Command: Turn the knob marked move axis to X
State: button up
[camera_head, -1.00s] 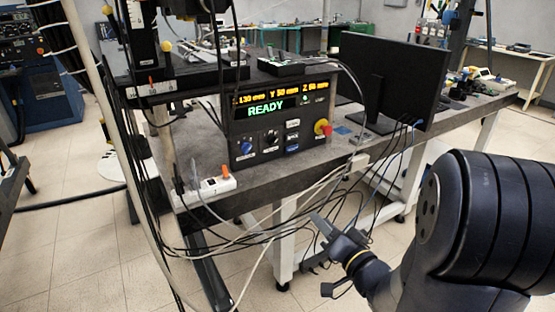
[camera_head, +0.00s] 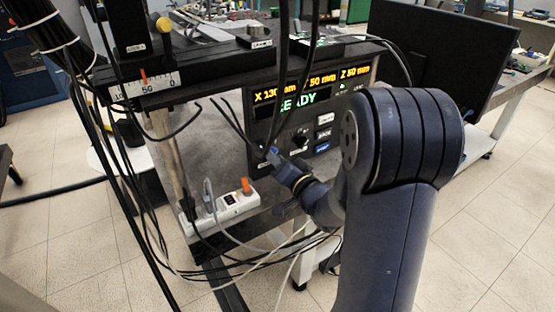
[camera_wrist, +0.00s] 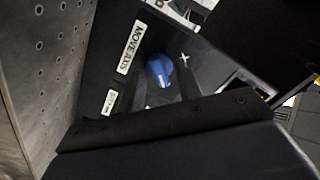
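The blue move axis knob (camera_wrist: 160,71) shows in the wrist view on the dark panel, beside a white label reading MOVE AXIS (camera_wrist: 130,47). In the head view my gripper (camera_head: 280,160) is at the lower left of the control box (camera_head: 350,87), in front of the knob's place. A dark edge crosses the lower wrist view, below the knob. Whether the fingers are apart, or touch the knob, is not clear.
The display (camera_head: 300,92) reads READY, with X 130, Y 50 and Z 50 mm. A white power strip (camera_head: 222,211) and loose cables (camera_head: 170,265) lie left and below my arm. A black monitor (camera_head: 440,55) stands at the right.

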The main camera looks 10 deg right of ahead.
jog(key=shift+c, duration=0.5)
grip_shut()
